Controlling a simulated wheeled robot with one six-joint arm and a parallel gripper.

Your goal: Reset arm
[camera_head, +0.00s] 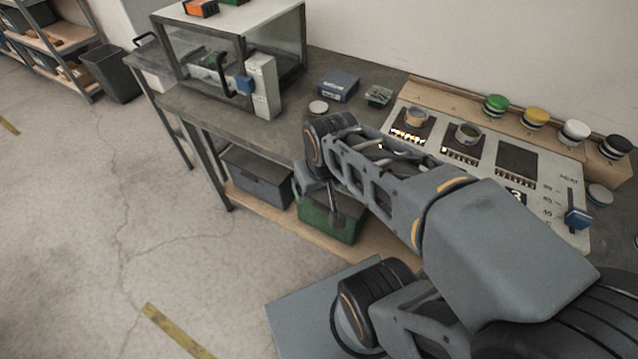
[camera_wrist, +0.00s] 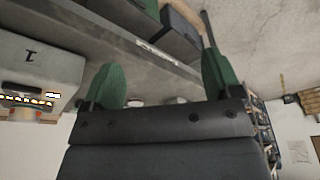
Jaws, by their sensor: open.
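My arm (camera_head: 385,180) reaches from the lower right across the front of the workbench (camera_head: 235,115). My gripper hangs at its far end, before the bench's front edge, and is mostly hidden by the wrist in the head view. In the wrist view my gripper (camera_wrist: 163,78) has its two green fingers spread wide apart. Nothing is held between them. The underside or edge of the bench and pale floor show behind the fingers.
A glass-sided cabinet (camera_head: 290,40) stands on the bench's left. A heat panel (camera_head: 550,165) with a blue-handled lever (camera_head: 578,217) lies on the right, with two small pots on its squares. A green crate (camera_head: 345,225) sits below the bench.

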